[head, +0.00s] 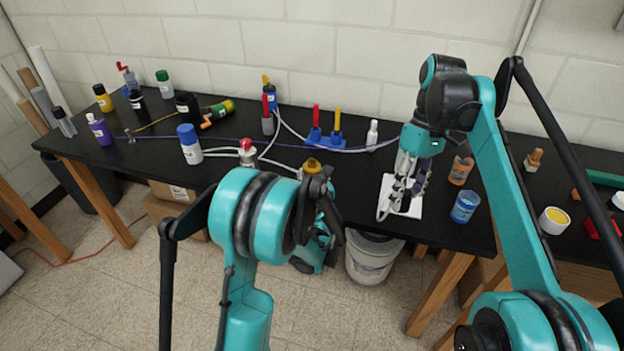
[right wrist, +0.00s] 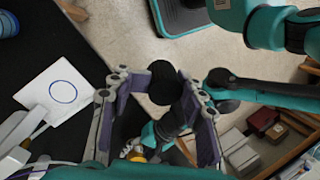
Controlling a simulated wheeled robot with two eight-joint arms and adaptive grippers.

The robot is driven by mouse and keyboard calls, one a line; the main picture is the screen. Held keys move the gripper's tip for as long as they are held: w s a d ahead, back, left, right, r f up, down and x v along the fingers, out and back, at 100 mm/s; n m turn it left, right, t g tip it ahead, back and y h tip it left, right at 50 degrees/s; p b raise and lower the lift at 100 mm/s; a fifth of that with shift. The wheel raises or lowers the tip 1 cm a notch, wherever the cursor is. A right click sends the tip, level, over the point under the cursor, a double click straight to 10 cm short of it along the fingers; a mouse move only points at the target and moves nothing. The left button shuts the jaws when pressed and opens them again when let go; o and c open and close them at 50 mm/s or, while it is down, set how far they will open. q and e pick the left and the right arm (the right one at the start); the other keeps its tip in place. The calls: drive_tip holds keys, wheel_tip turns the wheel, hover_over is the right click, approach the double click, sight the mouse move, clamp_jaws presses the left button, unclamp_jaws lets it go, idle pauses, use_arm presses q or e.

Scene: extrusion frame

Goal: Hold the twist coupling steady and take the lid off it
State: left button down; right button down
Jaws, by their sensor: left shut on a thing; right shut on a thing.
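My right gripper (head: 402,192) is over the white card near the table's front edge. In the right wrist view, its two fingers close on a black round piece (right wrist: 163,82), which looks like part of the twist coupling. Its lid and body cannot be told apart here. My left gripper (head: 318,246) is low in front of the table, mostly hidden behind my left arm; its fingertips and what they hold are hidden. In the head view the two grippers appear well apart.
A white card (head: 386,181) lies under my right gripper. An orange bottle (head: 461,170) and a blue cup (head: 465,206) stand to its right. A white bucket (head: 371,263) stands on the floor below. Bottles and cables crowd the table's left.

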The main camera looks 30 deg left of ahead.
use_arm(q)
drive_tip(key=shift+r, duration=0.1)
drive_tip(key=c, duration=0.7)
unclamp_jaws()
